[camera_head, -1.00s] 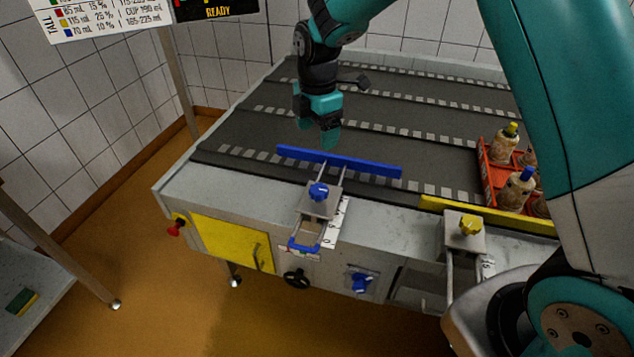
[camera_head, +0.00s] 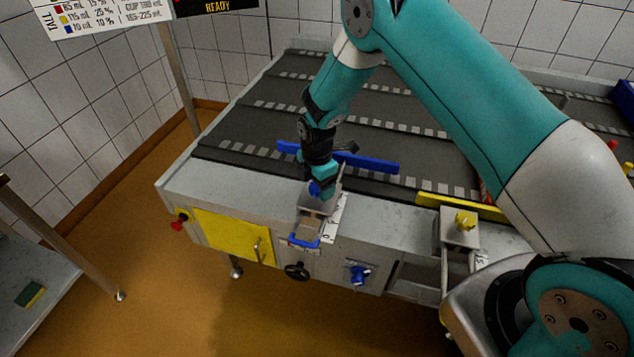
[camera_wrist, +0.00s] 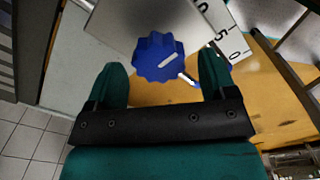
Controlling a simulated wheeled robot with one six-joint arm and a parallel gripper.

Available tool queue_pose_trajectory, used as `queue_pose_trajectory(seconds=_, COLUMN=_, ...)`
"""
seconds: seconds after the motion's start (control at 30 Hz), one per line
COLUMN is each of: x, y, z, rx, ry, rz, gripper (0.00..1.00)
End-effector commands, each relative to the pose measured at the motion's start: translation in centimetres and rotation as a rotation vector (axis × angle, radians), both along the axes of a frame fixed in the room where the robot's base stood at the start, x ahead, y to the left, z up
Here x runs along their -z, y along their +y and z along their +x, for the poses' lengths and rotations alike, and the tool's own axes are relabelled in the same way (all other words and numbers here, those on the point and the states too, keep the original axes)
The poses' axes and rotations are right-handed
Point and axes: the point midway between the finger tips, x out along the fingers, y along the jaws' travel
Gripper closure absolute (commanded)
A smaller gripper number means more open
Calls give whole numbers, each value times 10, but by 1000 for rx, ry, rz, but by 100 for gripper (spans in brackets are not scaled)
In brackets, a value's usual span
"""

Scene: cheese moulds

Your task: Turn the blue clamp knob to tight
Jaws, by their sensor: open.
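The blue clamp knob (camera_wrist: 158,57) sits on a grey metal clamp block (camera_wrist: 120,22). It is a scalloped knob with a white line across its top. In the wrist view my gripper (camera_wrist: 163,80) is open, with one teal finger on each side of the knob and the knob apart from both. In the head view my gripper (camera_head: 322,190) is right over the blue knob (camera_head: 314,188) and hides most of it. The clamp (camera_head: 309,227) carries a blue bar (camera_head: 368,163) that reaches over the belt, and a white number scale (camera_head: 337,217) lies beside it.
A yellow clamp knob (camera_head: 465,220) with a yellow bar (camera_head: 440,203) stands to the right. On the front panel are a yellow door (camera_head: 222,239), a black handwheel (camera_head: 297,271), a blue switch (camera_head: 358,274) and a red button (camera_head: 181,216). The grey belts (camera_head: 400,105) are clear.

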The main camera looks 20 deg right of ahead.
Motion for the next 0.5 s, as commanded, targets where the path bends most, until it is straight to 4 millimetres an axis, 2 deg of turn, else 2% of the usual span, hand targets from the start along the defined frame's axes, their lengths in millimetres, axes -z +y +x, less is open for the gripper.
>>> queue_pose_trajectory(seconds=0.37, x=7, y=0, z=0, rx=0, ry=0, rz=0, gripper=23)
queue_pose_trajectory(seconds=0.5, x=7, y=0, z=0, rx=0, ry=0, rz=0, gripper=52)
